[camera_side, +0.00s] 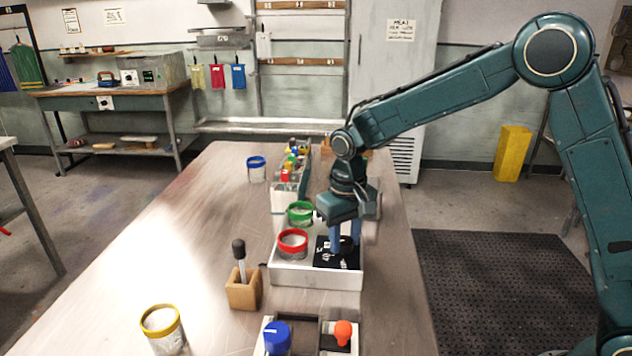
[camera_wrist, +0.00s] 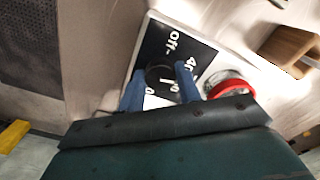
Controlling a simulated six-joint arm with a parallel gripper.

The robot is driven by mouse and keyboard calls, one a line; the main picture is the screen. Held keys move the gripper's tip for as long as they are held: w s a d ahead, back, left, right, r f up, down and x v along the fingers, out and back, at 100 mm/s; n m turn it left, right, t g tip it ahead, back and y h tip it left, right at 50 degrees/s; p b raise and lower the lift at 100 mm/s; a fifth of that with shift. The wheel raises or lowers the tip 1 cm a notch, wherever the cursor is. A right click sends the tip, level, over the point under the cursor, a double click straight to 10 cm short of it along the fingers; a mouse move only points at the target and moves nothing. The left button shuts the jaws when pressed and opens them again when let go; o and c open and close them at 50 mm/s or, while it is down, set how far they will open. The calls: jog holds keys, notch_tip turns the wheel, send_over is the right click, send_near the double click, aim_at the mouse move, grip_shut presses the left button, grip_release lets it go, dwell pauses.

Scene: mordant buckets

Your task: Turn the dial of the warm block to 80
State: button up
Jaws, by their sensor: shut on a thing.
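The warm block (camera_side: 310,274) is a white box with a black dial plate (camera_side: 325,262) at its right front end. The plate (camera_wrist: 150,50) also shows in the wrist view, with "off" and "40" readable; other figures are partly hidden by my fingers. My gripper (camera_side: 345,242) points down over the plate, its two blue fingers shut on the black dial (camera_wrist: 157,74). The fingers (camera_wrist: 160,88) stand on either side of the dial in the wrist view. A short white mark shows on the dial, but I cannot tell which figure it points at.
A wooden holder with a dropper (camera_side: 243,290) stands left. A yellow-rimmed bucket (camera_side: 163,325) is at the front; the table's left is mostly clear.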

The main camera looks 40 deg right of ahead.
aim_at(344, 240)
jog(key=m, duration=0.4)
jog(key=shift+w+m, duration=0.1)
jog(key=shift+m, duration=0.2)
jog(key=m, duration=1)
jog(key=shift+m, duration=0.4)
jog(key=m, duration=0.4)
jog(key=shift+w+m, duration=0.1)
jog(key=shift+m, duration=0.3)
jog(key=o, duration=1)
jog(key=shift+c, duration=0.2)
notch_tip(344, 240, up, 14)
